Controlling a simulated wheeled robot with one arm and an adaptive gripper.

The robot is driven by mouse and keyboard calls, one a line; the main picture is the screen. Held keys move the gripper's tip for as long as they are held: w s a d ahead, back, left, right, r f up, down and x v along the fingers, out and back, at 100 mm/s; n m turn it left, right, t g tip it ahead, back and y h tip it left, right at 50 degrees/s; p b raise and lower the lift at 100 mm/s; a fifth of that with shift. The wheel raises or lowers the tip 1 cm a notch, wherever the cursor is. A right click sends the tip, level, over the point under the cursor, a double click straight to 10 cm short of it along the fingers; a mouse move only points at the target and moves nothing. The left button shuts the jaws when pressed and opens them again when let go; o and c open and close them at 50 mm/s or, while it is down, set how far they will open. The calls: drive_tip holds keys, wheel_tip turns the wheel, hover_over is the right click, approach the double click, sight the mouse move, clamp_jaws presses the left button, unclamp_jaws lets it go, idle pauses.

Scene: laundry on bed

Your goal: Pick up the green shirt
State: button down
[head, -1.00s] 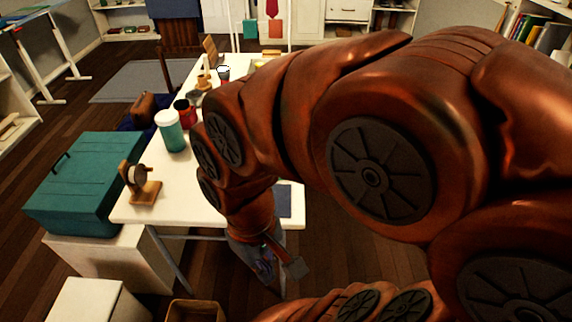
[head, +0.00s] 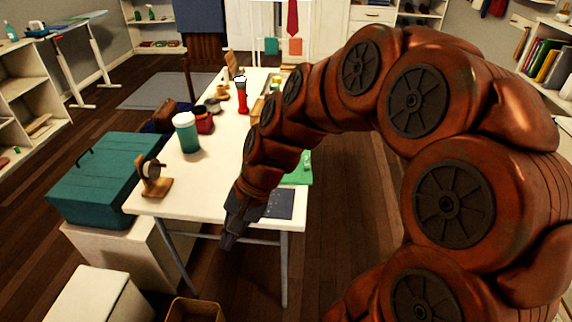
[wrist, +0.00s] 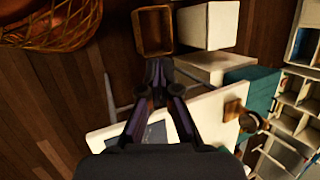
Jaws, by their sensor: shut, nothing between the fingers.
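I cannot make out a green shirt for certain. A flat bright green item (head: 299,170) lies at the right side of the white table (head: 190,195) in the head view, partly hidden by my arm; I cannot tell if it is cloth. My gripper (head: 228,242) is shut and empty at the table's front edge, pointing down, well to the front and left of that item. In the wrist view my gripper's (wrist: 158,70) fingers meet at the tips with nothing between them. No green clothing shows in the wrist view.
A teal chest (head: 105,180) stands left of the table on a white cabinet. A wooden bin (wrist: 153,33) and wicker basket (wrist: 55,25) are on the floor.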

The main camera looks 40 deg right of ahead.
drive_tip(key=w+d+f+m+t+y+b, duration=0.1)
drive_tip(key=w+d+f+m+t, duration=0.15)
drive_tip(key=w+d+m, duration=0.35)
drive_tip(key=w+d+f+m+t+y, duration=0.1)
drive_tip(key=w+d+m+t, duration=0.2)
drive_tip(key=w+d+m, duration=0.4)
drive_tip(key=w+d+f+m+t+h, duration=0.1)
drive_tip(key=d+f+m+t+h, duration=0.2)
drive_tip(key=d, duration=0.5)
drive_tip(key=w+d+f+m+b, duration=0.1)
drive_tip(key=d+f+m, duration=0.3)
drive_tip(key=d, duration=0.4)
drive_tip(key=w+d+f+m+t+h, duration=0.1)
drive_tip(key=d+f+m+t+h, duration=0.2)
drive_tip(key=d, duration=0.4)
drive_tip(key=shift+m+g+y, duration=0.6)
drive_tip(key=shift+g+y, duration=0.1)
drive_tip(key=shift+g, duration=0.05)
drive_tip(key=w+a, duration=0.1)
drive_tip(key=w, duration=0.2)
drive_tip(key=w+a, duration=0.1)
drive_tip(key=w, duration=0.3)
drive_tip(key=w+a, duration=0.1)
drive_tip(key=w, duration=0.3)
drive_tip(key=shift+f+p, duration=0.15)
drive_tip(key=shift+p, duration=0.2)
drive_tip(key=shift+w+a, duration=0.1)
drive_tip(key=shift+w, duration=0.15)
drive_tip(key=shift+s+f, duration=0.1)
drive_tip(key=shift+f, duration=0.75)
